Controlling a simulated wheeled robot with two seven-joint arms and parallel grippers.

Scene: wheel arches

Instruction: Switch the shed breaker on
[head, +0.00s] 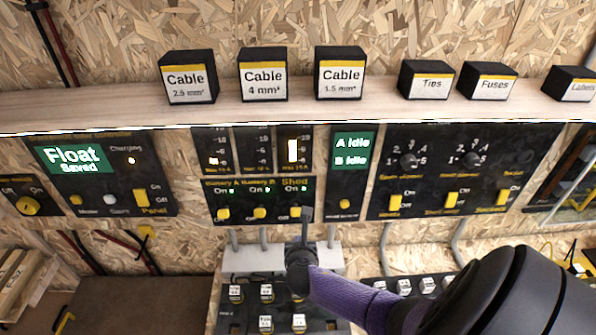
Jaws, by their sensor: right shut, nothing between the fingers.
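The breaker panel (240,220) is a black box below the shelf with switches labelled Battery A, Battery B and Shed. The Shed breaker (294,184) is the rightmost, with "On" printed under its name. The Battery A lever (223,214) and Battery B lever (260,213) are yellow and show clearly. My right gripper (306,214) is shut and empty, its tips pointing up in front of the Shed lever. They hide most of that lever, so I cannot tell its position or whether they touch it. My left gripper is not in view.
A display panel (75,160) reads "Float Saved"; a green screen (352,150) reads "A Idle, B Idle". A panel with knobs and yellow switches (450,200) is at right. Labelled boxes (262,78) stand on the shelf (130,105). Lower rows of small white-labelled parts (266,292) sit below my gripper.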

